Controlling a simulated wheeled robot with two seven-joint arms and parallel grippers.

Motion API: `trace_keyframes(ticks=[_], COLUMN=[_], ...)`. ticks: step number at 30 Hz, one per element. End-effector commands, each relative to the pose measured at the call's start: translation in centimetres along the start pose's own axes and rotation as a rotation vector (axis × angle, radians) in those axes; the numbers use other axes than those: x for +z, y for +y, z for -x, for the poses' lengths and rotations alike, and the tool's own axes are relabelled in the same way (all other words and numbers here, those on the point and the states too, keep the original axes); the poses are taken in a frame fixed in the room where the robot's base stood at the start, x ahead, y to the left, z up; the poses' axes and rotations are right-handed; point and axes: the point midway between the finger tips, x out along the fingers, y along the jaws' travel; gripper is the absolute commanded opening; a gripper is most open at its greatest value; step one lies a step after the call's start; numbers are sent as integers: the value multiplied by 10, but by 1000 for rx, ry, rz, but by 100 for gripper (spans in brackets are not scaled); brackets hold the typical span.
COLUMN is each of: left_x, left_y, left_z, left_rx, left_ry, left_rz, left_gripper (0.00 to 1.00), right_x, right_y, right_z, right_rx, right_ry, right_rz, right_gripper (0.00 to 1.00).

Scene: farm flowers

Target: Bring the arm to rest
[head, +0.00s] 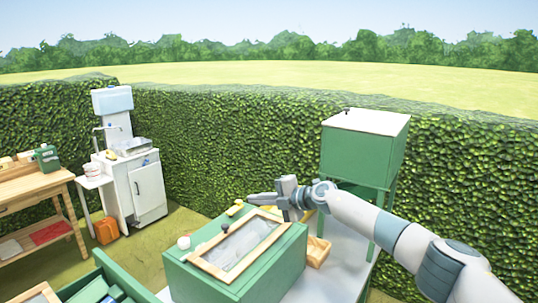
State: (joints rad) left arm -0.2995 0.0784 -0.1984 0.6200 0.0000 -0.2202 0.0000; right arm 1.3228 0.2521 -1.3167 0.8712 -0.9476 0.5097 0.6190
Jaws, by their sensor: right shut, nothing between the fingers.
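My right arm reaches in from the right side of the head view. Its gripper (256,198) points left and is shut, with nothing in it. It is over the far edge of a green box with a wood-framed glazed lid (207,267). I cannot tell how high it is above the box. My left arm and gripper are not in view.
The green box stands on a grey table (338,273). Behind the arm is a green cabinet with a white top (362,150). A wooden workbench (40,190) and a white sink unit (140,185) stand at left. A tall hedge (235,140) closes the back.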

Motion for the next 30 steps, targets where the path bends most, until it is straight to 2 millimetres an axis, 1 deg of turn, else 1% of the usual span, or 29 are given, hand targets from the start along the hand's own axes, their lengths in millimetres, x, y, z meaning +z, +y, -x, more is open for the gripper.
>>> trace_keyframes(ticks=[8, 14, 19, 23, 26, 30], left_x=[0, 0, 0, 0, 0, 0], left_y=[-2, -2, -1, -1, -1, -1], left_z=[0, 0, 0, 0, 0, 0], left_rx=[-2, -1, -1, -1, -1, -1], left_ry=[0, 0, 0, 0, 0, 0], left_rz=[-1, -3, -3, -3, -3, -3], left_gripper=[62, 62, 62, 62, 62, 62], right_x=[-28, -57, -87, -105, -113, -119], right_y=[-15, -30, -48, -69, -87, -120], right_z=[-17, -29, -34, -28, -18, 3], right_rx=[84, 182, 301, 397, 455, 511], right_ry=[16, 17, -9, -64, -123, -222], right_rz=[-70, -167, -312, -465, -586, -760], right_gripper=[0, 0, 0, 0, 0, 0])
